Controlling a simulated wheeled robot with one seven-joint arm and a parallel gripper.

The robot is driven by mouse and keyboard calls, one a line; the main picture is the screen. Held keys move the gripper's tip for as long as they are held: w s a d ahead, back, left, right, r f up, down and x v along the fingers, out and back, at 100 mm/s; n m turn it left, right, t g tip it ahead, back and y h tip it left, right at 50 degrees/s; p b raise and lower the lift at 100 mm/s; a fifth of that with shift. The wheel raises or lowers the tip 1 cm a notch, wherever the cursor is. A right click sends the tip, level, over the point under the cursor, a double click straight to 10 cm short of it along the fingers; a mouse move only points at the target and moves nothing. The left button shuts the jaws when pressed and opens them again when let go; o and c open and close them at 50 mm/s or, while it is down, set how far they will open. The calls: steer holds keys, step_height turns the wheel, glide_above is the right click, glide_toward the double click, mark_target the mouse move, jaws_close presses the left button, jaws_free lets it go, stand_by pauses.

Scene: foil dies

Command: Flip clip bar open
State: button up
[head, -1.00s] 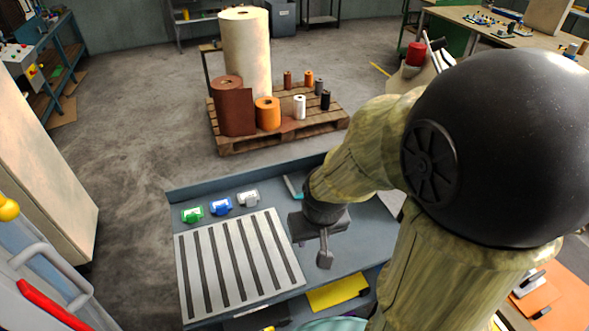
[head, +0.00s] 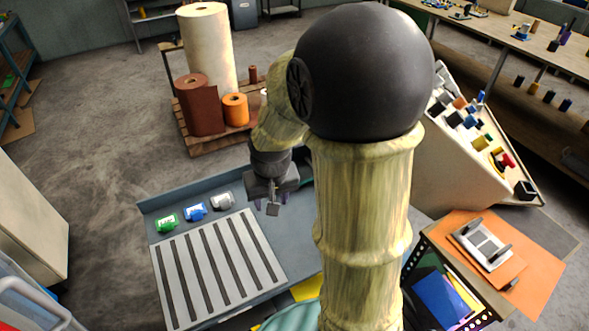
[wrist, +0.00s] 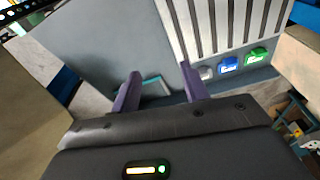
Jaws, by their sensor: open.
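My gripper (head: 270,206) hangs over the grey-blue bench (head: 155,203), to the right of the slotted plate (head: 215,270). In the wrist view, the two purple fingers of my gripper (wrist: 160,82) stand apart with nothing between them. A light board with a grey framed plate (head: 484,244) and two dark bars lies on an orange sheet at the right, well away from my gripper. I cannot tell for sure whether one of these dark bars is the clip bar. My arm hides part of the bench.
Green (head: 167,221), blue (head: 196,211) and white (head: 222,200) clip-like pieces sit along the bench's back left. A sloped control panel (head: 480,135) stands right of my arm. A pallet (head: 205,142) with foil rolls is behind. A teal-edged piece (wrist: 155,86) lies beyond my fingers.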

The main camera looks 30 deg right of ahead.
steer(key=w+d+m+g+p, duration=0.2)
steer(key=w+d+m+p, duration=0.5)
steer(key=w+d, duration=0.9)
steer(key=w+r, duration=0.1)
steer(key=w, duration=0.2)
steer(key=shift+w, duration=0.2)
steer(key=shift+d+f, duration=0.1)
steer(key=shift+f, duration=0.1)
step_height(320, 180, down, 17)
steer(key=p, duration=0.6)
jaws_close()
